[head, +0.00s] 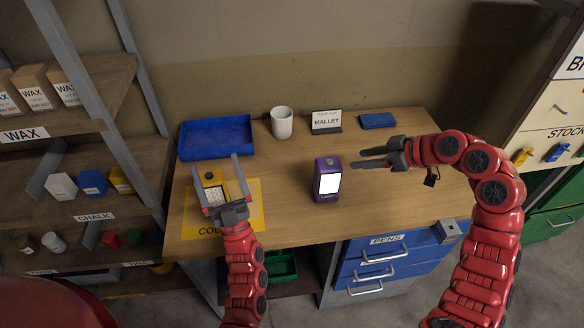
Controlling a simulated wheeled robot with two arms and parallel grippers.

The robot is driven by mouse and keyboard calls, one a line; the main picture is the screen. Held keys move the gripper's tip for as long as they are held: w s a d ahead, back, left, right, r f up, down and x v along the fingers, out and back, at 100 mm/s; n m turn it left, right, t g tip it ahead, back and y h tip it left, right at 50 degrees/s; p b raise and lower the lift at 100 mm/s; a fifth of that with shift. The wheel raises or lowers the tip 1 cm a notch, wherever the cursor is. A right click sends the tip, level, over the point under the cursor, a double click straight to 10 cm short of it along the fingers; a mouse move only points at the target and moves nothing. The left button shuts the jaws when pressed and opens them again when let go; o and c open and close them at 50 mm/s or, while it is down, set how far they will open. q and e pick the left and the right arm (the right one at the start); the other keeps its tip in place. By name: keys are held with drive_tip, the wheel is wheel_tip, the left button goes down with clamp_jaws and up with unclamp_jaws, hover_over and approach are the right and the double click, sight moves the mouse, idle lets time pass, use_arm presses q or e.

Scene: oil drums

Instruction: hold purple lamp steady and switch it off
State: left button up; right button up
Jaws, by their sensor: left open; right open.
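The purple lamp (327,181) stands upright on the wooden table, with a bright white lit panel on its front and a grey knob or button on top. My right gripper (358,158) is open and empty, to the right of the lamp, its fingers pointing left toward the lamp's upper part and apart from it. My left gripper (218,182) is open, to the left of the lamp. Its fingers show on either side of a yellow device with a keypad (213,188); I cannot tell whether they touch it.
A yellow mat (250,222) lies under the device. A blue tray (216,139), a white cup (282,122), a mallet sign (326,121) and a blue flat box (378,121) stand along the back. A dark padlock (431,178) lies right. The table (285,215) is clear around the lamp.

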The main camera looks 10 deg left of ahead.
sight(327, 176)
use_arm(q)
drive_tip(key=w+a+f+m+g+h, duration=0.1)
drive_tip(key=w+a+m+g+h, duration=0.15)
drive_tip(key=w, duration=0.95)
drive_tip(key=w+d+m+g+h, duration=0.2)
drive_tip(key=w+d+m+h, duration=0.8)
drive_tip(key=w+d+h, duration=0.55)
wheel_tip(327, 176, down, 6)
drive_tip(key=s+f+m+g+h, duration=0.1)
drive_tip(key=m+g+h, duration=0.5)
drive_tip(key=h, duration=0.2)
drive_tip(key=s+d+f+m+g+h, duration=0.1)
drive_tip(key=s+f+m+g+h, duration=0.2)
drive_tip(key=s+m+g, duration=0.6)
drive_tip(key=d+f+n, duration=0.1)
drive_tip(key=d, duration=0.2)
drive_tip(key=d+f+n, duration=0.1)
drive_tip(key=d+f, duration=0.1)
drive_tip(key=d, duration=0.2)
drive_tip(key=s+d+f+n, duration=0.1)
drive_tip(key=d, duration=0.2)
drive_tip(key=shift+s+d+f+n+g, duration=0.1)
drive_tip(key=shift+d+f+n+g, duration=0.15)
drive_tip(key=shift+f, duration=0.1)
drive_tip(key=shift+a, duration=0.1)
